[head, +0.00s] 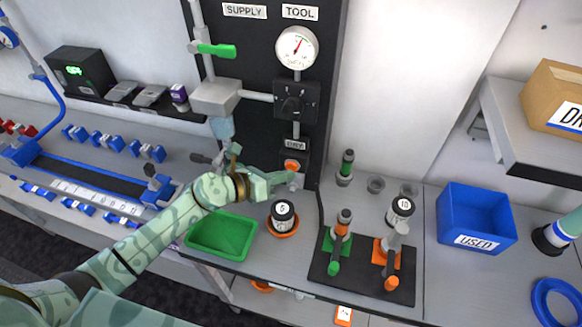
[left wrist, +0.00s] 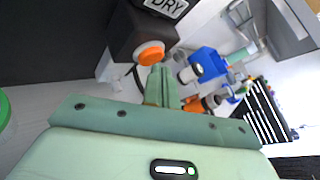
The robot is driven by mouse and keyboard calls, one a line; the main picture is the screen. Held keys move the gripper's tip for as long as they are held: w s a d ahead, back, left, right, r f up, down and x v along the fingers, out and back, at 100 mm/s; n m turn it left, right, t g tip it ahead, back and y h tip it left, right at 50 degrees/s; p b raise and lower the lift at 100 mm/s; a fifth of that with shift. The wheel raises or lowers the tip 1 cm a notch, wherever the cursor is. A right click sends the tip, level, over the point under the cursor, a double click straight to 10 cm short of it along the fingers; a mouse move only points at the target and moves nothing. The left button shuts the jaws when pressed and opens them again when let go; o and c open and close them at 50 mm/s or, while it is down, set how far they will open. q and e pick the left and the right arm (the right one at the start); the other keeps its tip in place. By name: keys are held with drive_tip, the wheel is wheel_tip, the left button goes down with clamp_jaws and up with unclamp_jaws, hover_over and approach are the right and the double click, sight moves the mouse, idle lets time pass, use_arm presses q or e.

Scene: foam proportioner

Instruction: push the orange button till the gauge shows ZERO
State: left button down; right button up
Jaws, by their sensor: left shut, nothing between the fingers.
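The orange button (head: 291,166) sits on a dark box under the DRY label, low on the black panel. In the left wrist view the orange button (left wrist: 149,54) is just ahead of my fingertips. My left gripper (head: 291,177) is shut and empty, its tips at the button's lower edge; I cannot tell whether they touch it. Its closed fingers (left wrist: 162,86) also show in the left wrist view. The round white gauge (head: 297,47) is at the top of the panel, its red needle pointing up and slightly right. Its lettering is too small to read. My right gripper is not in view.
A green tray (head: 222,236) and a black jar marked 5 (head: 282,214) stand below my left forearm and gripper. A black board (head: 352,282) with fittings and a blue USED bin (head: 477,219) are to the right. A green-handled valve (head: 216,50) is left of the gauge.

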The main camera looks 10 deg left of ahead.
use_arm(q)
drive_tip(key=shift+w, duration=0.45)
idle(0.3)
drive_tip(key=shift+s, duration=0.1)
drive_tip(key=shift+s+p, duration=0.3)
drive_tip(key=shift+s, duration=0.5)
drive_tip(key=shift+s, duration=0.35)
drive_tip(key=shift+s+a+p, duration=0.1)
drive_tip(key=shift+s+p, duration=0.75)
drive_tip(key=shift+s, duration=1.3)
drive_tip(key=shift+r, duration=0.1)
